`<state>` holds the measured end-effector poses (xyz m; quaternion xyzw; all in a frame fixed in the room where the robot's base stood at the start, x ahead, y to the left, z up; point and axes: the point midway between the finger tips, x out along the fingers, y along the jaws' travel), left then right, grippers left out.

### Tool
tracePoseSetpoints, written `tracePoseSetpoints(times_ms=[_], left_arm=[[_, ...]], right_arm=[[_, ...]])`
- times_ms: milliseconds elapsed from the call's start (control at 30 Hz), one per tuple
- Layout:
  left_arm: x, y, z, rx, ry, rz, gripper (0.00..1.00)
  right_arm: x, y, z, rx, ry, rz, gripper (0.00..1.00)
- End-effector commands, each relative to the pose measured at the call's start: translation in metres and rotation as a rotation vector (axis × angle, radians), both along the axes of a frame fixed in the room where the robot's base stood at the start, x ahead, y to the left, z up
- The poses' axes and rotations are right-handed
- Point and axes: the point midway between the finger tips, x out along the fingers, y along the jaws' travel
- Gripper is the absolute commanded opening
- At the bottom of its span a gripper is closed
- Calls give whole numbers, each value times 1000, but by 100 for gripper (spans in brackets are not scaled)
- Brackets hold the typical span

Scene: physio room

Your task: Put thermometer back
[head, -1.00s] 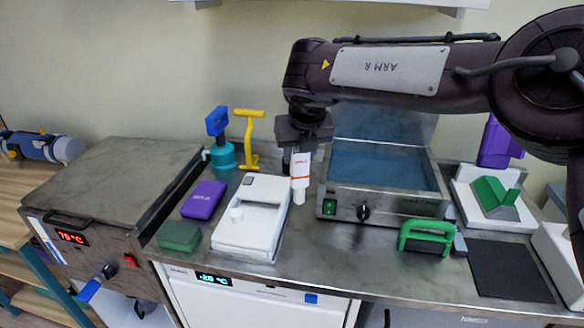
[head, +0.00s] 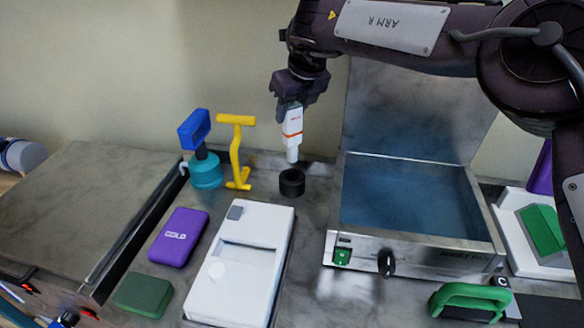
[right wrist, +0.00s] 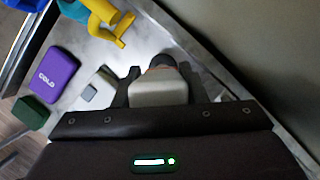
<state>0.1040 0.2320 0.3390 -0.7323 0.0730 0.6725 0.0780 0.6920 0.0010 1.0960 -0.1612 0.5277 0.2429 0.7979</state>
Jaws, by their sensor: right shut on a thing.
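The thermometer (head: 292,130) is white with an orange band. My right gripper (head: 292,100) is shut on its upper part and holds it nearly upright, tip down. In the head view its tip is just above a small black round holder (head: 292,183) on the metal counter; I cannot tell whether they touch. In the right wrist view the thermometer's pale end (right wrist: 158,92) sits between the fingers of the right gripper (right wrist: 160,88), and the dark holder is partly hidden behind it. My left gripper is not in view.
A yellow T-shaped tool (head: 236,150) and a blue-and-teal tool (head: 205,165) stand left of the holder. A white device (head: 240,270) and a purple COLD pack (head: 178,237) lie in front. An open water bath (head: 400,255) stands to the right, its lid raised.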

Motion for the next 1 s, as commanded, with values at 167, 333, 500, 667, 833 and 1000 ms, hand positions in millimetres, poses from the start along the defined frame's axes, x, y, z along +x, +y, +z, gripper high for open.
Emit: tracePoseSetpoints(times_ms=[167,333,500,667,833,1000], left_arm=[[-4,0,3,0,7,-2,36],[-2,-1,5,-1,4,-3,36],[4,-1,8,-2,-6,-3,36],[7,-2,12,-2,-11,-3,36],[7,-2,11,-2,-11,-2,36],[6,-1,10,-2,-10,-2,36]], right_arm=[[-1,-1,-36,0,6,-1,0],[0,-1,-53,0,3,-1,0],[-1,-1,-69,0,4,-2,0],[-1,0,-89,0,3,-1,0],[-1,0,-91,1,2,-1,0],[-1,0,-94,1,3,-2,0]])
